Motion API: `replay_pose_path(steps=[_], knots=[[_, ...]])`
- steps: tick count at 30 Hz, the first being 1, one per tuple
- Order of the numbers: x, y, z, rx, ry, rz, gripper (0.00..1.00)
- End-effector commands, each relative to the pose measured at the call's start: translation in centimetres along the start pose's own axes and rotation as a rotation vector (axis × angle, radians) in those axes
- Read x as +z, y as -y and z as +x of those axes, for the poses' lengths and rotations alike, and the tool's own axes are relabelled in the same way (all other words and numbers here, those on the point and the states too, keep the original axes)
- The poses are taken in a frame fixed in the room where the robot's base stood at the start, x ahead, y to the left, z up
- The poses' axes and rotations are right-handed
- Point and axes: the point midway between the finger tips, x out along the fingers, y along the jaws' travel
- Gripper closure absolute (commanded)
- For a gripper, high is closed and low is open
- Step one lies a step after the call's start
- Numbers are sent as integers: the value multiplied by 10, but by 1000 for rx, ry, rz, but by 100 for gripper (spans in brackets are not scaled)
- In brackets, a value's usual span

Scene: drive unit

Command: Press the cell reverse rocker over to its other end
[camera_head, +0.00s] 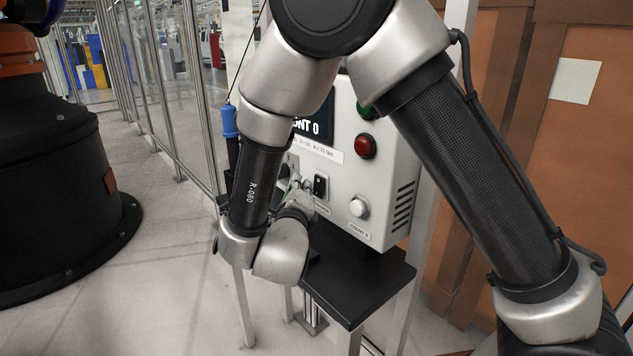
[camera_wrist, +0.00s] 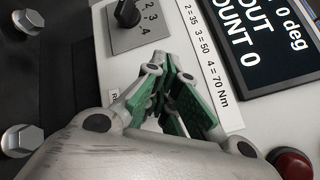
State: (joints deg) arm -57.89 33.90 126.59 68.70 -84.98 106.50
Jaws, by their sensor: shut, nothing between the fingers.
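A small black rocker (camera_head: 320,186) with a light mark sits on the front of the grey control box (camera_head: 385,180) in the head view. The label under it is too small to read. My gripper (camera_wrist: 168,80) is shut and empty in the wrist view, its green-padded fingers close to the panel face. In the head view my gripper is mostly behind my own wrist, just left of the rocker. I cannot make out the rocker in the wrist view; the fingers cover part of the panel. I cannot tell whether the fingers touch anything.
A red button (camera_head: 365,146) and a pale round knob (camera_head: 359,207) are right of the rocker. A rotary selector (camera_wrist: 127,14) and a display (camera_wrist: 265,45) lie beyond my fingers. Hex bolts (camera_wrist: 22,140) are at left. A black shelf (camera_head: 365,285) projects below the box.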

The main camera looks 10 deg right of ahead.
Motion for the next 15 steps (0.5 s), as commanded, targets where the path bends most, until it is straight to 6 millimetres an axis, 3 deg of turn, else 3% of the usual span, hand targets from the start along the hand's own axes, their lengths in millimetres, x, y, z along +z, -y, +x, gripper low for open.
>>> replay_pose_path(steps=[15], knots=[[21,-21,-28,1,1,0,100]])
